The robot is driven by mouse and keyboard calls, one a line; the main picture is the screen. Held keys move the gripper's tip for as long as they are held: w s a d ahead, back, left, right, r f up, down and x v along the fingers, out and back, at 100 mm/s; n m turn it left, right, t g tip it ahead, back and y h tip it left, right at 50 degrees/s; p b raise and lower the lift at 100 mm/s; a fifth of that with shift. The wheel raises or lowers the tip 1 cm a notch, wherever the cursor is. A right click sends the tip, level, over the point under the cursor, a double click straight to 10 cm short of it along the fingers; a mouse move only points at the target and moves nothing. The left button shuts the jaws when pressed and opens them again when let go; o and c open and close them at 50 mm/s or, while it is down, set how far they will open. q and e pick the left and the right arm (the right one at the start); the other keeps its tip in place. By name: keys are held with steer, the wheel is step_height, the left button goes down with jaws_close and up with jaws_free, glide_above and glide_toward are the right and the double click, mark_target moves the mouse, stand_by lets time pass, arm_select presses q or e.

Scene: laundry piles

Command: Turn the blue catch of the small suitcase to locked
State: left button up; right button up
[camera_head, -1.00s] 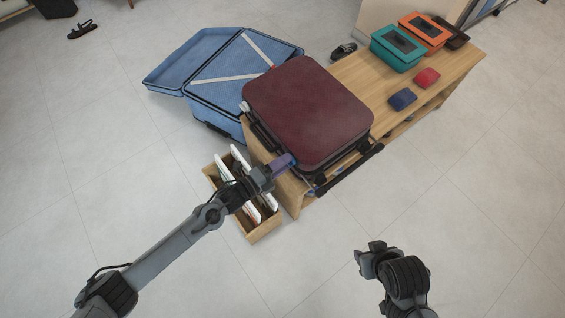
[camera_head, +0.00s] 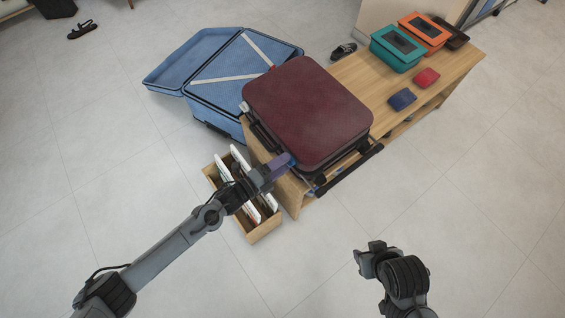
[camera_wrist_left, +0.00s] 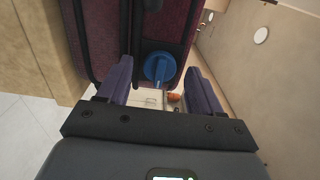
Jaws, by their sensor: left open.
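The small suitcase (camera_head: 305,110) is dark red and lies flat on the wooden bench. Its blue catch (camera_wrist_left: 159,68) shows in the left wrist view as a round blue knob on the suitcase's side, ahead of and between my open left fingers. In the head view the catch is only a bit of blue at the left fingertips. My left gripper (camera_head: 281,165) is at the suitcase's near left side; it also shows in the left wrist view (camera_wrist_left: 158,85). I cannot tell whether the fingers touch the catch. My right gripper (camera_head: 367,252) is over the floor, away from the suitcase; its jaws are unclear.
A wooden bench (camera_head: 455,66) carries the suitcase, teal (camera_head: 397,48) and orange (camera_head: 424,33) boxes, and blue (camera_head: 402,99) and red (camera_head: 427,77) pouches. An open blue suitcase (camera_head: 205,85) lies behind left. A wooden crate (camera_head: 262,233) stands under my left forearm. The floor at right is clear.

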arm_select(q)
steer(key=p+v, duration=0.3)
steer(key=v, duration=0.7)
steer(key=shift+p, duration=0.3)
steer(key=shift+s+a, duration=0.1)
steer(key=shift+a, duration=0.05)
